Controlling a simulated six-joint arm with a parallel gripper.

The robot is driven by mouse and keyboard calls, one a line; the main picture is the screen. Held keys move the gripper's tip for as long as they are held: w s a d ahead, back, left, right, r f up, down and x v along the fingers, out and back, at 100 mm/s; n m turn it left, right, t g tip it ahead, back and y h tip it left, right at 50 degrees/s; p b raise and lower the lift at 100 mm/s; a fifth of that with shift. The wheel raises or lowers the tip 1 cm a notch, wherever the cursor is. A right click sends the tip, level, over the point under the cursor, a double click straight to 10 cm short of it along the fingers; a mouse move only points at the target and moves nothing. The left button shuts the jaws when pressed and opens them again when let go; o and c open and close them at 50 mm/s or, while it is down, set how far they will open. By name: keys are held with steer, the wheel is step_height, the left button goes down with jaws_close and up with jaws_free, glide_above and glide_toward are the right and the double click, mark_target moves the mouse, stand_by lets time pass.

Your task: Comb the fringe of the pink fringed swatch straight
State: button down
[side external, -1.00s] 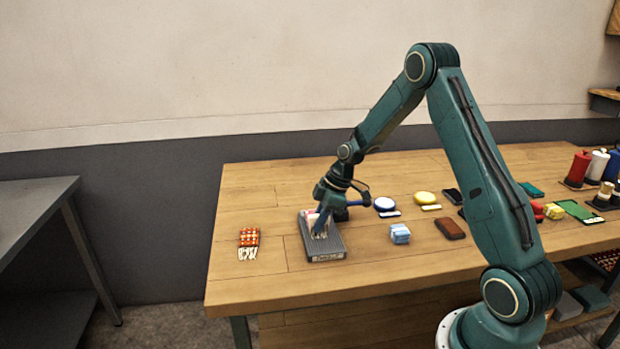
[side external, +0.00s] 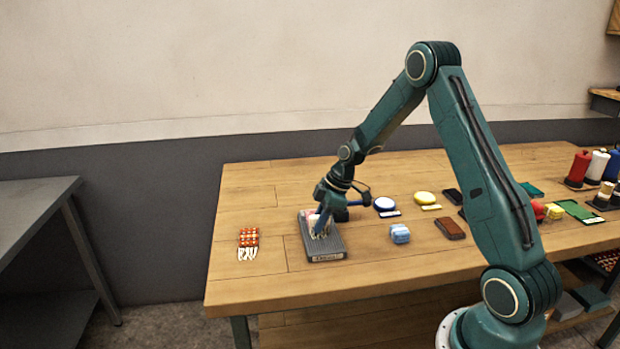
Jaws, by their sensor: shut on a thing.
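The pink fringed swatch (side external: 308,217) lies on a dark grey ribbed board (side external: 325,245) near the left end of the wooden table. Its pale fringe shows at the lower edge of the swatch, partly hidden by my gripper.
A red patterned swatch with pale fringe (side external: 248,243) lies left of the board. Thread spools (side external: 579,169) stand far right. The table's front is clear.

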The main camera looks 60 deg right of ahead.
steer(key=shift+s+a, duration=0.65)
stand_by(0.8)
steer(key=shift+s+a+f, duration=0.25)
steer(key=shift+s+a, duration=0.6)
stand_by(1.2)
steer(key=shift+w+d+r, duration=0.1)
steer(key=shift+r, duration=2.55)
steer(key=shift+w+d, duration=0.1)
steer(key=shift+w+d, duration=1.4)
steer(key=shift+f, duration=0.1)
steer(key=shift+f, duration=1.9)
steer(key=shift+f, duration=0.35)
